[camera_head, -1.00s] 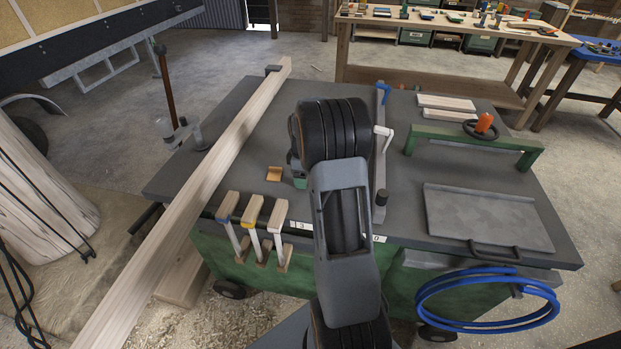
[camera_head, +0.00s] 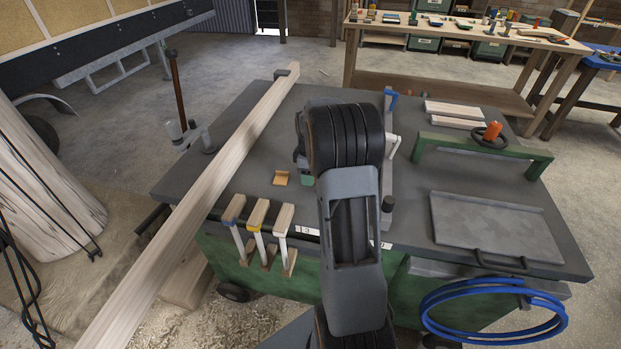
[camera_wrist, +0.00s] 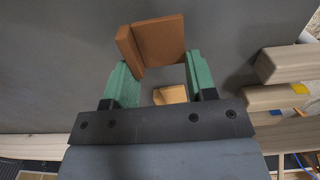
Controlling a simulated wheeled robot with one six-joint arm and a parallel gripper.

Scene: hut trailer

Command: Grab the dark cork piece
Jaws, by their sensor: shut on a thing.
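The dark cork piece (camera_wrist: 160,40) is brown and L-shaped in the wrist view, a broad face with a narrower upright part at its left. It sits at the fingertips of my gripper (camera_wrist: 164,62), whose two green fingers are shut on it. In the head view my arm hides the piece, and only a bit of green finger shows. I cannot tell how far it is above the dark table top. A lighter tan piece (camera_head: 281,178) lies on the table just left of my gripper; it also shows between the fingers in the wrist view (camera_wrist: 170,95).
A long beam (camera_head: 225,150) lies across the left of the grey table (camera_head: 400,250). Several wooden-handled clamps (camera_head: 257,216) stand at the front edge. A metal bar with a blue end (camera_head: 390,105) is close at right. A grey tray (camera_head: 490,228) lies farther right.

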